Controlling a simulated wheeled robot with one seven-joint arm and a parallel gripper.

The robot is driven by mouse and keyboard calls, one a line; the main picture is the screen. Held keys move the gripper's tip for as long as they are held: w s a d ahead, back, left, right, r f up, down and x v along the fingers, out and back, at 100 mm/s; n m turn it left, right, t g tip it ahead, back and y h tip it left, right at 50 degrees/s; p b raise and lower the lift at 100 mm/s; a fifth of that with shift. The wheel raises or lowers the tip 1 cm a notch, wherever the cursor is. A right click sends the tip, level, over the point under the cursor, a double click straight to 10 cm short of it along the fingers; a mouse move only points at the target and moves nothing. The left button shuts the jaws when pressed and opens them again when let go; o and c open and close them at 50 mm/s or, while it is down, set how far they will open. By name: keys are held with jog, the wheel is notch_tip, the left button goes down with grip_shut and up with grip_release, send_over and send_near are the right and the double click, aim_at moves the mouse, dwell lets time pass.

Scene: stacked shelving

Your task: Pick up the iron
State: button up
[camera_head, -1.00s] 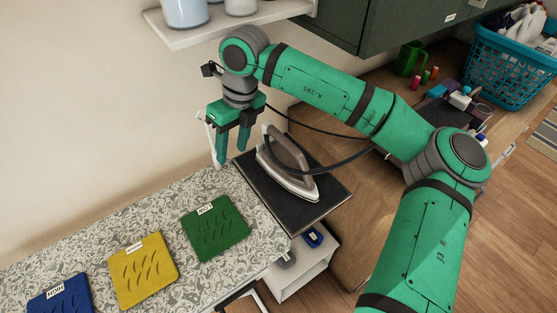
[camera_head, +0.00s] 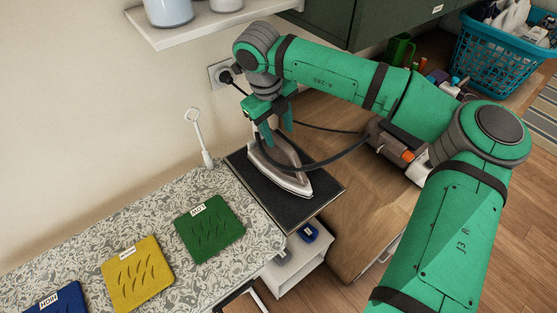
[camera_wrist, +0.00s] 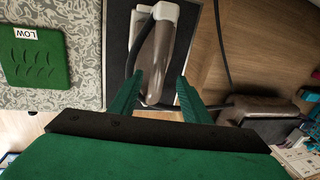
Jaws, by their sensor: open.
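The iron (camera_head: 288,172) rests on a dark pad (camera_head: 315,212) at the right end of the patterned ironing board (camera_head: 245,222). Its grey-brown handle shows in the wrist view (camera_wrist: 157,55), along with the black cord. My gripper (camera_head: 274,142) is open, with its two green fingers pointing down at the rear of the iron. In the wrist view the fingers (camera_wrist: 155,92) stand apart on either side of the handle's near end. I cannot tell whether either finger touches it. The gripper and wrist hide part of the iron's rear in the head view.
Green (camera_head: 210,229), yellow (camera_head: 137,274) and blue (camera_head: 57,301) mats lie on the board. A white upright holder (camera_head: 198,135) stands by the wall. The cord runs to a wall socket (camera_head: 220,74). A white shelf (camera_head: 205,27) hangs above, and a wooden counter (camera_head: 352,205) is at right.

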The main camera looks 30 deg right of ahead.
aim_at(280, 140)
jog(key=f, duration=0.5)
jog(key=shift+d, duration=0.35)
jog(key=shift+c, duration=0.6)
grip_shut()
jog(key=shift+a, duration=0.1)
jog(key=shift+r, duration=0.1)
